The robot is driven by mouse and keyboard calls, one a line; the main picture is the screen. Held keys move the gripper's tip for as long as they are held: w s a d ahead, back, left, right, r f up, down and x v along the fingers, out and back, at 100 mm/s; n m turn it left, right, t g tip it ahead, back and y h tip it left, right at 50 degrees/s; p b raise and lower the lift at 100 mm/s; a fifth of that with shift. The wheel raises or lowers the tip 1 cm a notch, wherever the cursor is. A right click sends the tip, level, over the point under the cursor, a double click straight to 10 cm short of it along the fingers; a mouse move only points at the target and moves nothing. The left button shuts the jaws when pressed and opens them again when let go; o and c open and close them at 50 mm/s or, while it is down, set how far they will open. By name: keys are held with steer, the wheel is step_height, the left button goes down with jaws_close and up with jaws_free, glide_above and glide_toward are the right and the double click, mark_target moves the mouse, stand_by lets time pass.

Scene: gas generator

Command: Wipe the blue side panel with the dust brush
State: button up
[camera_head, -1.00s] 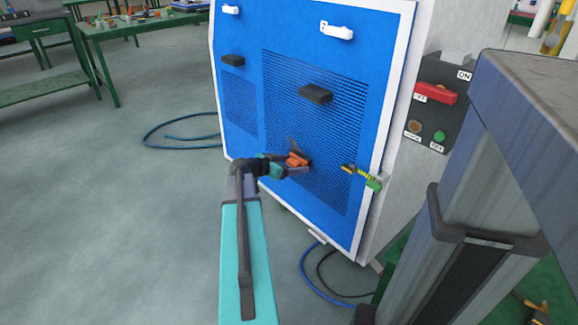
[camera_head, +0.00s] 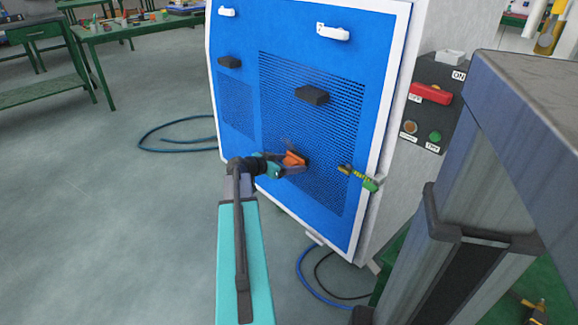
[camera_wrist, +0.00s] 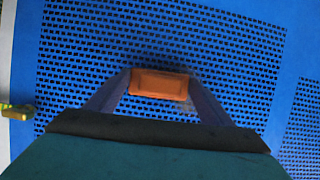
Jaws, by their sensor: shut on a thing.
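The blue side panel (camera_head: 236,145) stands upright with a white frame and perforated mesh areas; it fills most of the wrist view (camera_wrist: 295,95). My gripper (camera_head: 298,164) is shut on the dust brush (camera_head: 293,159), at the lower part of the larger mesh. In the wrist view the brush's orange back (camera_wrist: 160,85) sits between the two fingers of my gripper (camera_wrist: 160,90). Its dark bristle side faces the mesh and is mostly hidden; whether it touches the panel I cannot tell.
Two black handles (camera_head: 312,95) and two white latches (camera_head: 333,32) stick out from the panel. A green and yellow tool-like thing (camera_head: 360,177) sits at its right edge. A control box (camera_head: 432,100) is further right. Blue hoses (camera_head: 165,149) lie on the floor, which is clear at left.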

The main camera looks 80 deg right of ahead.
steer(key=shift+w+d+b, duration=0.45)
steer(key=shift+w+d, duration=0.05)
steer(key=shift+w, duration=0.35)
steer(key=shift+w+d+b, duration=0.45)
steer(key=shift+w+d, duration=0.05)
steer(key=shift+w, duration=0.35)
steer(key=shift+w+d, duration=0.1)
steer(key=shift+w, duration=0.05)
steer(key=shift+w+d+b, duration=0.8)
steer(key=shift+w+d, duration=0.35)
steer(key=shift+w, duration=0.3)
steer(key=shift+w+d, duration=0.1)
steer(key=w+d, duration=0.1)
steer(key=w+b, duration=0.1)
steer(key=w, duration=0.1)
steer(key=shift+w+d, duration=0.15)
steer(key=shift+d, duration=0.25)
